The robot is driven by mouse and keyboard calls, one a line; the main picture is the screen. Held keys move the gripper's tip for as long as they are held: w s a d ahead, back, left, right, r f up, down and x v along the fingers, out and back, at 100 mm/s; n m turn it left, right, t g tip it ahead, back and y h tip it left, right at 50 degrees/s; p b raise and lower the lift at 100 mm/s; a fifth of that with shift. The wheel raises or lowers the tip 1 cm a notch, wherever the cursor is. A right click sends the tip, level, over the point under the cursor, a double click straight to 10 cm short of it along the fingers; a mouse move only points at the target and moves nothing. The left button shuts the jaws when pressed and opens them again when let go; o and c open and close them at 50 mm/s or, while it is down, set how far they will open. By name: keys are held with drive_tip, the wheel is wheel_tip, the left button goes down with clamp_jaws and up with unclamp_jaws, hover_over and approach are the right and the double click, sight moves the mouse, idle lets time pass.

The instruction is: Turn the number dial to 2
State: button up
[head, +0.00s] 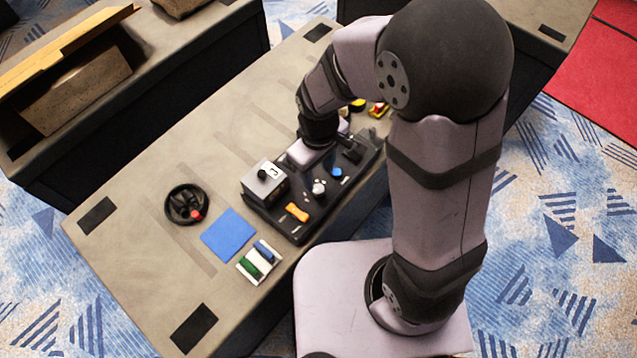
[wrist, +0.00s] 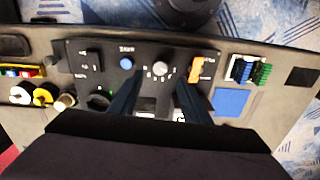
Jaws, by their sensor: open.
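A round grey knob (wrist: 161,69) with small marks around it stands on the black control panel (wrist: 80,72); it looks like the number dial. It also shows in the head view (head: 318,188). I cannot read which mark it points to. My gripper (wrist: 158,90) is open and empty, its two dark fingers apart, above the panel near the knob. The knob shows beyond and between the fingertips in the wrist view, with no contact visible. A pale box (head: 265,185) with a black knob and a small display sits at the panel's left end in the head view.
A blue knob (head: 337,172) and an orange switch (head: 297,212) are close to the grey knob. A black wheel (head: 187,204), a blue square (head: 229,234) and a green-and-blue switch block (head: 259,262) lie left of the panel. Yellow and red parts (head: 378,109) stand beyond it.

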sight(319, 189)
drive_tip(key=shift+f, duration=3.3)
drive_tip(key=shift+c, duration=0.6)
drive_tip(key=c, duration=0.9)
